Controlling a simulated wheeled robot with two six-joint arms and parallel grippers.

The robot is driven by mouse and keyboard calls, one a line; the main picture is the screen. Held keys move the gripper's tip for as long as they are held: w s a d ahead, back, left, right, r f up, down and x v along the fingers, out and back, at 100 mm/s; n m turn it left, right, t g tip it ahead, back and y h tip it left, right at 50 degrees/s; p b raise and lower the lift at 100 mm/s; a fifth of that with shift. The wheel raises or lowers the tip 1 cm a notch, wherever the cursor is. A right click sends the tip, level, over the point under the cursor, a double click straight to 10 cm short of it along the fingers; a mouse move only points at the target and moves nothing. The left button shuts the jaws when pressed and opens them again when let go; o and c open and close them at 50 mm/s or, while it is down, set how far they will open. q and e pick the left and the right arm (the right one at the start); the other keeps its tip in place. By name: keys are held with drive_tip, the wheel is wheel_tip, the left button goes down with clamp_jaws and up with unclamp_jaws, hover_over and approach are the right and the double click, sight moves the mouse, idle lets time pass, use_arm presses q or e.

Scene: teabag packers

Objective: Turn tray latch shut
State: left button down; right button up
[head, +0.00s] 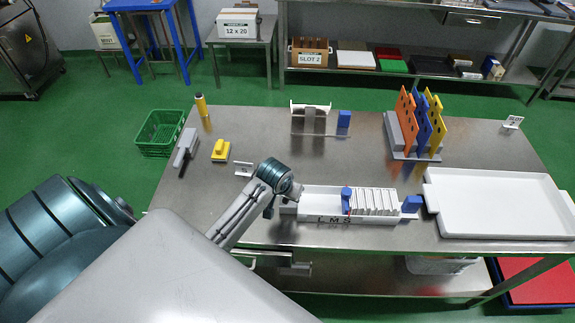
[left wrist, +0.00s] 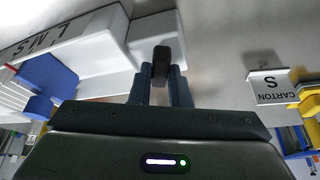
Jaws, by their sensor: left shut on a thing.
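The white tray (head: 312,204) marked L, M and S lies along the front of the steel table. It holds a row of upright white packets (head: 374,202) between a blue block (head: 347,196) and a blue end piece (head: 411,204). My left gripper (left wrist: 160,78) is at the tray's left end, its fingers shut on a small dark latch (left wrist: 161,60) beside the white end block. In the head view my own wrist mostly hides the latch and fingertips, so the latch's angle is hard to tell. My right gripper is not in view.
A small CARTON S sign (left wrist: 270,88) stands close by in the left wrist view. A yellow block (head: 221,150) and a grey tool (head: 185,148) lie at the table's left. A large white tray (head: 490,225) is at right. The table's middle is mostly clear.

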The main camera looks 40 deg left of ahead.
use_arm(q)
drive_tip(key=shift+r+n+y+p, duration=0.25)
drive_tip(key=shift+n+y+p, duration=0.15)
drive_tip(key=shift+n+p, duration=0.85)
drive_tip(key=shift+a+f+n+y+p, duration=0.2)
drive_tip(key=shift+n+y+p, duration=0.2)
drive_tip(key=shift+n+p, duration=0.5)
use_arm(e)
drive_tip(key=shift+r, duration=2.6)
use_arm(q)
drive_tip(key=shift+g, duration=0.3)
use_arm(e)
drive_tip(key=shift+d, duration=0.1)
use_arm(q)
drive_tip(key=c, duration=1.4)
unclamp_jaws()
drive_tip(key=shift+o, duration=0.2)
drive_tip(key=shift+d+r, duration=0.1)
drive_tip(key=b+v, duration=0.3)
drive_tip(key=v, duration=0.7)
drive_tip(key=shift+r, duration=0.25)
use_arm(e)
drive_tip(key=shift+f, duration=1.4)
